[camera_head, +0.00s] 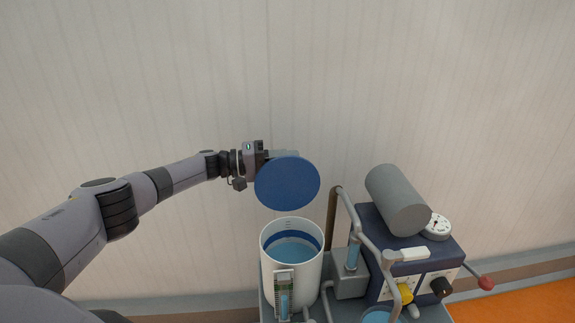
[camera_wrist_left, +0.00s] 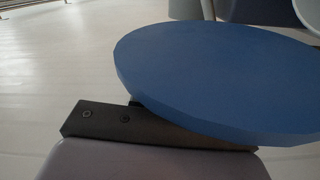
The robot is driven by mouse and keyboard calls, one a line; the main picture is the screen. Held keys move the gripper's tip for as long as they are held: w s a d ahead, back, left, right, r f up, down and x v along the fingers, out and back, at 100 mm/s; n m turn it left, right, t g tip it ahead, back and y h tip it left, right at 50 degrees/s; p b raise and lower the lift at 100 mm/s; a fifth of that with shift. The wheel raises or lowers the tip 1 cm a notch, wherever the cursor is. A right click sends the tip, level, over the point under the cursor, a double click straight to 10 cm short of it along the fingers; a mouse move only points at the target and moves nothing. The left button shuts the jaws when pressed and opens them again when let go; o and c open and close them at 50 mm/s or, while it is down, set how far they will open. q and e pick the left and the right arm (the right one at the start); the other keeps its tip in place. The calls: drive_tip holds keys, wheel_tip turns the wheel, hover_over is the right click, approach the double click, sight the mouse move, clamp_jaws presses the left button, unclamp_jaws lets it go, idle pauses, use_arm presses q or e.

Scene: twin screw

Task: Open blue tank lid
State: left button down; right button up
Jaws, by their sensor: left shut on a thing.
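The blue lid (camera_head: 287,184) is a round disc held tilted above the tank, clear of its rim. It fills much of the left wrist view (camera_wrist_left: 220,75). My left gripper (camera_head: 266,157) is shut on the lid at its upper left edge; the fingertips are largely hidden behind the disc. The tank (camera_head: 268,262) is a white cylinder with a blue band inside. Its top is open and blue liquid shows within. My right gripper is in neither view.
Right of the tank stands a dark blue machine box (camera_head: 441,262) with knobs, a grey cylinder (camera_head: 397,200) and a white gauge (camera_head: 437,226). Grey pipes (camera_head: 361,225) rise between tank and box. A pale wall (camera_head: 440,90) is behind. The space above the lid is clear.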

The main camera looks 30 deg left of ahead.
use_arm(q)
drive_tip(key=shift+f, duration=0.3)
drive_tip(key=c, duration=1.2)
unclamp_jaws()
drive_tip(key=shift+o, duration=0.2)
drive_tip(key=shift+r, duration=0.1)
drive_tip(key=shift+s+a, duration=0.1)
drive_tip(key=shift+a, duration=0.05)
drive_tip(key=v, duration=0.7)
